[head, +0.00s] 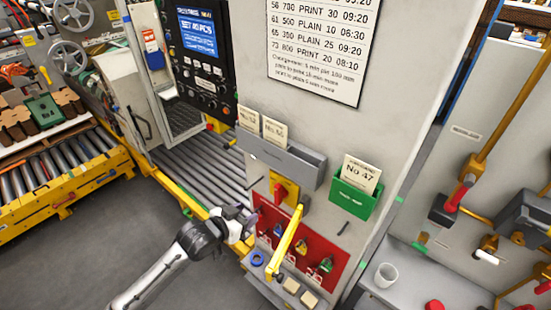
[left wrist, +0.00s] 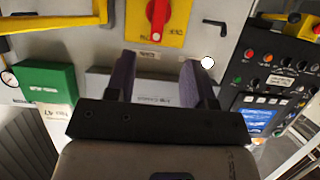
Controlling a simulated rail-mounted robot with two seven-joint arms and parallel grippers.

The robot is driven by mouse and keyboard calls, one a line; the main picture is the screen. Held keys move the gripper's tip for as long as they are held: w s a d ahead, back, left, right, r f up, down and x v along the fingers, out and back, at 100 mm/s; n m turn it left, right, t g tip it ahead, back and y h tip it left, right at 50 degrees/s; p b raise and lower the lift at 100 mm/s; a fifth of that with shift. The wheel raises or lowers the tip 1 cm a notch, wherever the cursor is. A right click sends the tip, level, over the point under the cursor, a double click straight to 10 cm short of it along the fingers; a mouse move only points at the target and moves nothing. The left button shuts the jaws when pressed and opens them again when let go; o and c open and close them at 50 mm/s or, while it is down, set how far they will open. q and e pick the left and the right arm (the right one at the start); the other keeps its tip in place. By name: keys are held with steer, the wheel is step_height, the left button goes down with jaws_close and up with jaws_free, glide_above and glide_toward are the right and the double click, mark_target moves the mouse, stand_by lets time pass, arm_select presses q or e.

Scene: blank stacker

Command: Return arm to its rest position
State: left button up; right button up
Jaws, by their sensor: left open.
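My left gripper (head: 252,222) is in front of the machine's grey front, its arm coming in from the lower left in the head view. It is beside the red rotary switch on a yellow plate (head: 283,190) and the yellow bar handle (head: 287,240). In the left wrist view, the gripper (left wrist: 160,72) has its two dark fingers spread apart with nothing between them. The red switch (left wrist: 157,18) shows beyond the fingers in that view. My right gripper is not in view.
A grey card holder (head: 288,163) and a green box (head: 352,199) with a card are on the machine front. A red board (head: 300,243) with padlocks is below. The control panel (head: 200,55) is upper left. A roller conveyor (head: 50,180) stands left; grey floor (head: 110,240) is clear.

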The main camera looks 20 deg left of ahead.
arm_select(q)
steer(key=s+a+r+g+y, duration=0.1)
steer(key=s+g+y, duration=0.15)
steer(key=s, duration=0.25)
steer(key=s+r+g+y, duration=0.1)
steer(key=s+y, duration=0.2)
steer(key=s, duration=0.2)
steer(key=s+d+f+n+g, duration=0.1)
steer(key=s+f+g, duration=0.1)
steer(key=s+f, duration=0.5)
steer(key=s+d+f+g+h, duration=0.1)
steer(key=s+d+f+g, duration=0.15)
steer(key=s, duration=0.85)
steer(key=s+f+n+g, duration=0.1)
steer(key=s+f, duration=0.5)
steer(key=s, duration=0.3)
step_height(320, 180, up, 23)
steer(key=p, duration=2.2)
steer(key=shift+w+d+p, duration=0.2)
steer(key=shift+w+p, duration=0.1)
steer(key=shift+f, duration=0.1)
